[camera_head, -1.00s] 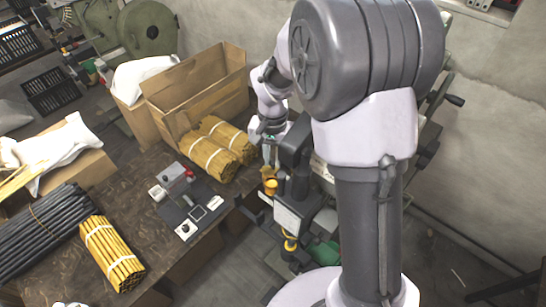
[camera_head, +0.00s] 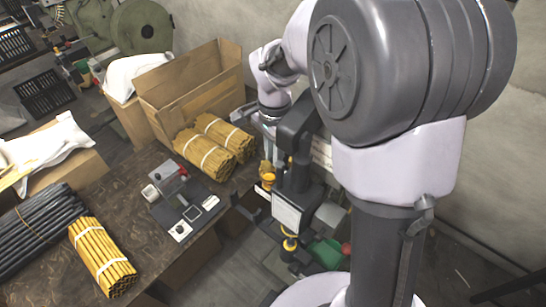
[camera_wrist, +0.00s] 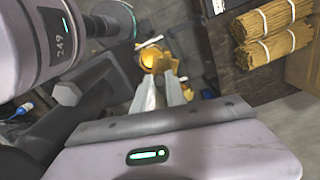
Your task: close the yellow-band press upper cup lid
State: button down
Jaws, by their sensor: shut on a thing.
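The press (camera_head: 296,185) is dark grey with a light front plate, beside the workbench. Its yellow upper cup (camera_head: 267,178) sticks out on the left side, and a yellow lower cup (camera_head: 289,245) sits near its foot. In the wrist view the upper cup (camera_wrist: 152,57) shows as a round golden opening just beyond my fingertips. My gripper (camera_wrist: 164,80) reaches down at the cup, its two fingers close together and shut on a yellow part at the cup's rim, which looks like the lid. The fingertips hide most of that part.
The workbench (camera_head: 140,240) holds yellow rod bundles (camera_head: 215,147), a dark fixture tray (camera_head: 183,205) and black rods (camera_head: 35,228). An open cardboard box (camera_head: 195,92) stands behind. A grey wall closes off the right. A green part and a red knob lie low beside the press.

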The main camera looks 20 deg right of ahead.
jog(key=m+b, duration=0.1)
jog(key=m, duration=0.1)
jog(key=s+m+b, duration=0.1)
jog(key=m+b, duration=0.2)
jog(key=m, duration=0.1)
jog(key=shift+s+a+f, duration=0.15)
jog(key=shift+s+a, duration=0.15)
jog(key=shift+a, duration=0.1)
jog(key=m+b, duration=0.2)
jog(key=m, duration=0.1)
jog(key=s+a+m+b, duration=0.1)
jog(key=m, duration=0.1)
jog(key=shift+a+r+m+b, duration=0.1)
jog(key=shift+r+m+b, duration=0.1)
jog(key=shift+m+b, duration=0.1)
jog(key=c, duration=1.4)
grip_release()
jog(key=shift+o, duration=0.2)
notch_tip(320, 180, up, 17)
jog(key=p, duration=0.4)
jog(key=shift+r+p, duration=0.2)
jog(key=shift+p, duration=0.2)
